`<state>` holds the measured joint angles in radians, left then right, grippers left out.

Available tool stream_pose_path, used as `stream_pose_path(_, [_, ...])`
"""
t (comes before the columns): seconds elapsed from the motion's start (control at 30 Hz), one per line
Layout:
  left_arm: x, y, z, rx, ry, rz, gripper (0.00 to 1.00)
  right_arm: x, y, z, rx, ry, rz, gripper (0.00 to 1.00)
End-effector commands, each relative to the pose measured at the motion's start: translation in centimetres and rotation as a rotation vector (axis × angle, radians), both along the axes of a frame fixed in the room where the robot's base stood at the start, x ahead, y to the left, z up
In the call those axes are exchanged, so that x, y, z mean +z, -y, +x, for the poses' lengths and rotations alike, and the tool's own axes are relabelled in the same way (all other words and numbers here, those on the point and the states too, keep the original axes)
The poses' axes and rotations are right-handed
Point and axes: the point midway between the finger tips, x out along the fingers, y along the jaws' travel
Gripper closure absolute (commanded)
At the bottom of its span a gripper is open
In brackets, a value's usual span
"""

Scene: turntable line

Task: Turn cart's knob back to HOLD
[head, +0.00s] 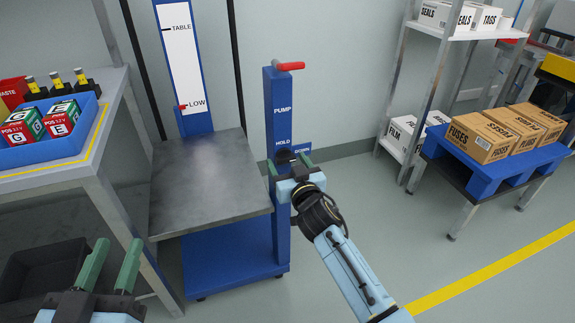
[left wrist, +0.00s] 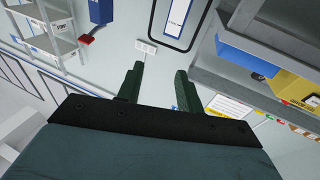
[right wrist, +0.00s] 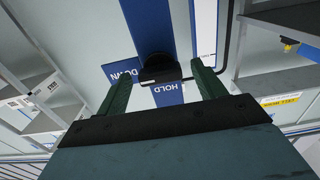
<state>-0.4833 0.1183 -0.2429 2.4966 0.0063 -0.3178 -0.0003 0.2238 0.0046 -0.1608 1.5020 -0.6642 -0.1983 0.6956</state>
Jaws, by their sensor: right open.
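The cart's blue post (head: 281,110) carries the words PUMP, HOLD and DOWN. The black knob (right wrist: 160,68) sits on the post by the HOLD and DOWN labels. In the head view it shows as a dark shape (head: 287,156), partly hidden by my right gripper. My right gripper (head: 291,169) is open in front of the post. In the right wrist view its fingers (right wrist: 161,77) stand either side of the knob; contact cannot be told. The knob's exact setting is unclear. My left gripper (head: 115,254) is open and empty at lower left; it also shows in the left wrist view (left wrist: 159,73).
The cart's grey platform (head: 205,185) is empty, beside a TABLE/LOW scale (head: 181,60). A red-handled lever (head: 290,66) tops the post. A bench with a blue tray (head: 85,137) stands left, above a dark bin (head: 40,270). Boxes on a blue pallet (head: 482,172) stand right.

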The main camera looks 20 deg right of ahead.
Motion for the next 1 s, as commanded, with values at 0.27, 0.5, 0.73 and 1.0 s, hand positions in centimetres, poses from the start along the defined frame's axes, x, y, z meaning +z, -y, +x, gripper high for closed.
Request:
stream_pose_path(0.27, [1.14,0.16,-0.15,-0.004,0.067,-0.021,0.64,0.03,-0.03,0.74,0.000,0.000,-0.001,0.31])
stream_pose_path(0.5, [1.15,0.16,-0.16,-0.004,0.067,-0.021,0.64,0.05,-0.02,0.72,0.000,0.000,-0.001,0.36])
stream_pose_path(0.73, [1.12,0.15,-0.15,-0.004,0.065,-0.020,0.64,0.04,-0.02,0.71,0.000,0.000,-0.001,0.66])
stream_pose_path(1.0, [1.08,0.14,-0.13,-0.003,0.061,-0.019,0.64,0.04,-0.02,0.70,0.000,0.000,-0.012,0.76])
